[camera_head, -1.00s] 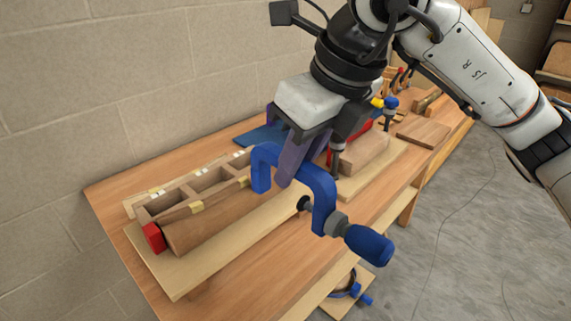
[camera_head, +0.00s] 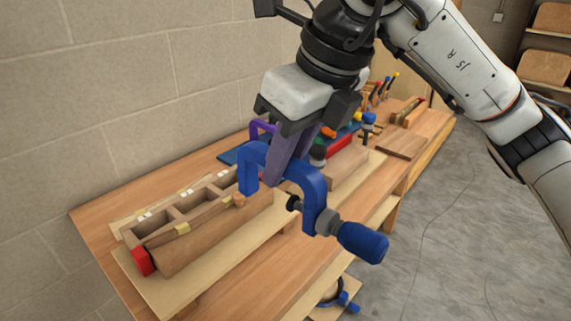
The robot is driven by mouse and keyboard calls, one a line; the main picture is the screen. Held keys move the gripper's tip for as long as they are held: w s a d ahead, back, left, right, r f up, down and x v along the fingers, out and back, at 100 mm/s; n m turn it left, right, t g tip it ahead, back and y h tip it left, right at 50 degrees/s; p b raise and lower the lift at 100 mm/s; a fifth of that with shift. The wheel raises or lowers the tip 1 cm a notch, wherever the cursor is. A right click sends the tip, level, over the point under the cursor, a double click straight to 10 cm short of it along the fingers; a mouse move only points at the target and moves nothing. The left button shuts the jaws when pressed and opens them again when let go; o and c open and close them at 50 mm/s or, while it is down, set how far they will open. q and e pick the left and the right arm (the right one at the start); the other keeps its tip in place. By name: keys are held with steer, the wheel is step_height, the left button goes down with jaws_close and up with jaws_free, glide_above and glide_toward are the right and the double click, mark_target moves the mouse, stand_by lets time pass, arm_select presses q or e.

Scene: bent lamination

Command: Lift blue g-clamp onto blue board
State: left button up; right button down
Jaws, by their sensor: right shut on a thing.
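The blue g-clamp (camera_head: 312,190) has a C-shaped frame, a dark screw and a thick blue handle at the lower right. My right gripper (camera_head: 284,168) is shut on the clamp's frame and holds it in the air above the workbench. The blue board (camera_head: 232,155) lies on the bench by the wall, behind the clamp and gripper, and is mostly hidden by them. Only its left part shows. My left gripper is not in view.
A wooden form with compartments and a bent lamination (camera_head: 190,240) lies on a pale board at the front left. A purple clamp (camera_head: 262,130) and other tools stand farther back. A brown board (camera_head: 401,142) lies at the right. A block wall borders the bench.

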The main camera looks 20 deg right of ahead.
steer(key=shift+w+a+r, duration=0.1)
steer(key=shift+w+r, duration=0.05)
steer(key=shift+r, duration=1.2)
steer(key=shift+w+a+r, duration=0.1)
steer(key=shift+r, duration=1.2)
